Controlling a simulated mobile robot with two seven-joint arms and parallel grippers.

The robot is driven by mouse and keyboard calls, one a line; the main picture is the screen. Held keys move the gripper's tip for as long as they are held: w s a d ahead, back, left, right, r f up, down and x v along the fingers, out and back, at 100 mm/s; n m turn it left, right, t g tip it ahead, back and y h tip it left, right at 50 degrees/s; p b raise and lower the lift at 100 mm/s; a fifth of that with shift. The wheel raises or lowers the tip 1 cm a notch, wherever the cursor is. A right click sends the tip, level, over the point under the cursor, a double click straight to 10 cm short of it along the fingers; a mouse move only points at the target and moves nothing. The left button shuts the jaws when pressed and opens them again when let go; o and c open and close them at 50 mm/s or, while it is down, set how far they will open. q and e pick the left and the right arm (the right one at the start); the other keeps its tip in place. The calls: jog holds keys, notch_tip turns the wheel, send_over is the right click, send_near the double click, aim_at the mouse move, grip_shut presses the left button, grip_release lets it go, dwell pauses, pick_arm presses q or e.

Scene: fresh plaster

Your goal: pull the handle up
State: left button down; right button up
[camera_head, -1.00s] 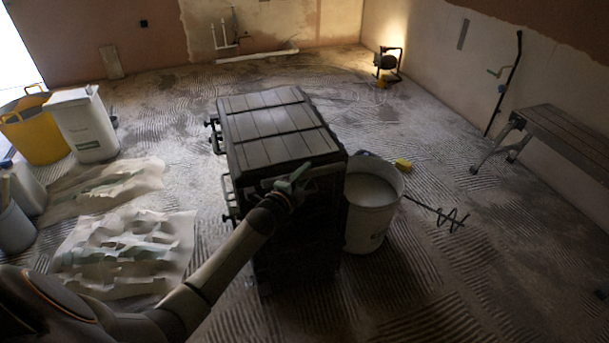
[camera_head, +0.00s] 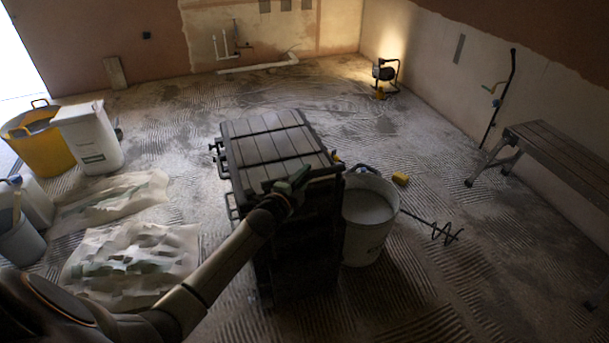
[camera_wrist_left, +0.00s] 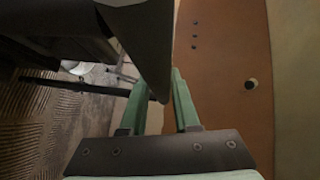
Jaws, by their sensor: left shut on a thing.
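A black tool chest (camera_head: 275,140) with a ribbed lid stands upright on the floor, mid-picture in the head view. A dark bar handle (camera_head: 325,172) runs along its near upper edge. My left gripper (camera_head: 293,182), with green fingers, is at that handle, near its left part, and shut on it. In the left wrist view the green fingers (camera_wrist_left: 158,92) flank a dark piece of the handle (camera_wrist_left: 150,50), whose grip point is partly hidden. My right gripper is not in view.
A white bucket (camera_head: 367,225) stands close to the chest's right side, with a mixer whisk (camera_head: 446,232) beyond it. A bench (camera_head: 560,150) stands at right.

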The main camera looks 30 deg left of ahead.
pick_arm(q)
jog(key=shift+r, duration=0.3)
jog(key=c, duration=0.7)
grip_release()
jog(key=shift+o, duration=0.2)
jog(key=shift+s, duration=0.65)
jog(key=s+r+p, duration=0.1)
jog(key=s, duration=1)
jog(key=shift+d+r, duration=0.35)
jog(key=shift+d, duration=0.1)
jog(key=s+d+f+n+g+h+p, duration=0.1)
jog(key=s+d+f+n+g+p, duration=0.1)
jog(key=s+d+f+n, duration=0.4)
jog(key=s+d+f+n+g+h+p, duration=0.2)
jog(key=s+d+f+n+g, duration=0.3)
jog(key=s+d, duration=0.5)
jog(key=s+f+n, duration=0.2)
jog(key=s, duration=0.2)
jog(key=shift+s+d+f+n+h, duration=0.2)
jog(key=shift+s+f+n+h, duration=0.1)
jog(key=shift+s, duration=0.05)
